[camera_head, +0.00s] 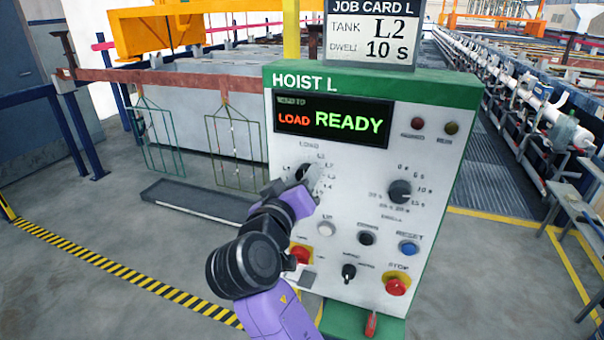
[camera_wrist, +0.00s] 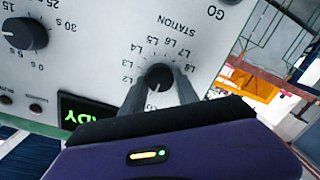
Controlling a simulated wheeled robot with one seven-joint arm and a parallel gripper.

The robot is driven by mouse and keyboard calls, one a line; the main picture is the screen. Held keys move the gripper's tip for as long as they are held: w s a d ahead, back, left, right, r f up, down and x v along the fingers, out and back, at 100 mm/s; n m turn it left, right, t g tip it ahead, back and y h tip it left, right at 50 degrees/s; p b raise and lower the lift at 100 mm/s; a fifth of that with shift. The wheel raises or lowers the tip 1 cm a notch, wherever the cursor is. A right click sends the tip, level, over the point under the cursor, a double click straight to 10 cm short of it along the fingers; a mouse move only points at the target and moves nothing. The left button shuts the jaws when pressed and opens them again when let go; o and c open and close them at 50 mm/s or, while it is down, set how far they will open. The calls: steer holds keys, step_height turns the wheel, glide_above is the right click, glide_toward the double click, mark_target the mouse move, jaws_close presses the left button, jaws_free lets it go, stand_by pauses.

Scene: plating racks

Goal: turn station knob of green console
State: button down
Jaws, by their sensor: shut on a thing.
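The green console (camera_head: 440,86) labelled HOIST L stands upright with a white front panel. Its display (camera_head: 333,122) reads LOAD in red and READY in green. The station knob (camera_wrist: 158,77) is black, with marks such as L2 to L8 around it in the wrist view. In the head view the knob (camera_head: 304,172) is partly hidden by my gripper. My gripper (camera_wrist: 160,84) is shut on the station knob, one finger on each side. The job card (camera_head: 370,35) on top reads TANK L2, DWELL 10 s.
A dwell dial (camera_head: 400,191) sits right of the station knob. Below are a blue RESET button (camera_head: 408,248), a red STOP button (camera_head: 396,287), a small black selector (camera_head: 348,272) and another red button (camera_head: 300,254), close to my arm. Hanging racks (camera_head: 236,150) stand behind left.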

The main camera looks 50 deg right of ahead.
stand_by(0.4)
steer(key=c, duration=0.9)
jaws_free()
steer(key=b+v, duration=0.2)
steer(key=v, duration=0.5)
steer(key=shift+s+a, duration=0.15)
steer(key=shift+a, duration=0.2)
